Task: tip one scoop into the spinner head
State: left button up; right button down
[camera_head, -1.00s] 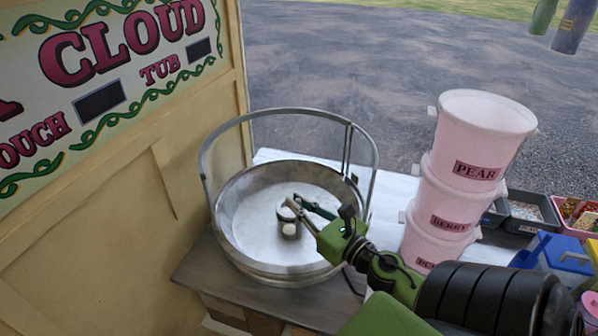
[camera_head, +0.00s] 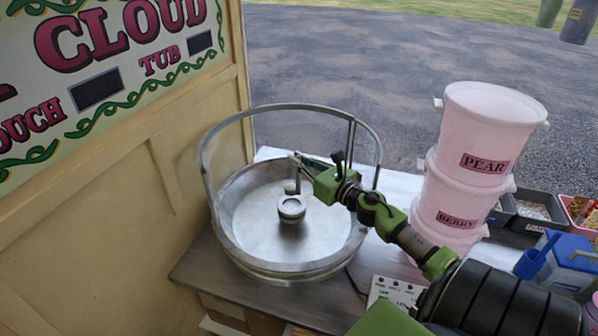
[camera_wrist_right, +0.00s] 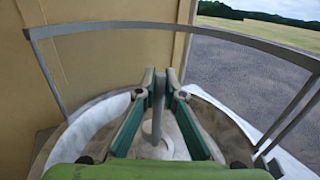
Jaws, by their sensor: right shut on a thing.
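The spinner head (camera_head: 291,210) is a small round metal piece in the middle of the wide metal spinner bowl (camera_head: 240,250). My right gripper (camera_head: 299,163) is above the bowl, a little above and behind the spinner head in the head view. It is shut on a slim grey upright piece, which looks like the scoop's handle (camera_wrist_right: 158,100) between the fingertips in the right wrist view. The scoop's cup is small and unclear, so I cannot tell its tilt or contents. My left gripper is not in view.
A curved guard hoop (camera_head: 290,107) rises around the bowl. Pink tubs marked PEAR (camera_head: 490,130) and BERRY (camera_head: 445,200) are stacked to the right. A blue box (camera_head: 570,265) and a blue scoop (camera_head: 530,262) lie further right. A panelled wall (camera_head: 120,220) stands left.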

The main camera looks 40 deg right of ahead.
jog(key=w+a+f+n+b, duration=0.1)
jog(key=a+f+n, duration=0.9)
jog(key=n, duration=1)
jog(key=shift+w+a+f+b, duration=0.4)
jog(key=shift+f+b, duration=0.45)
jog(key=shift+f, duration=0.4)
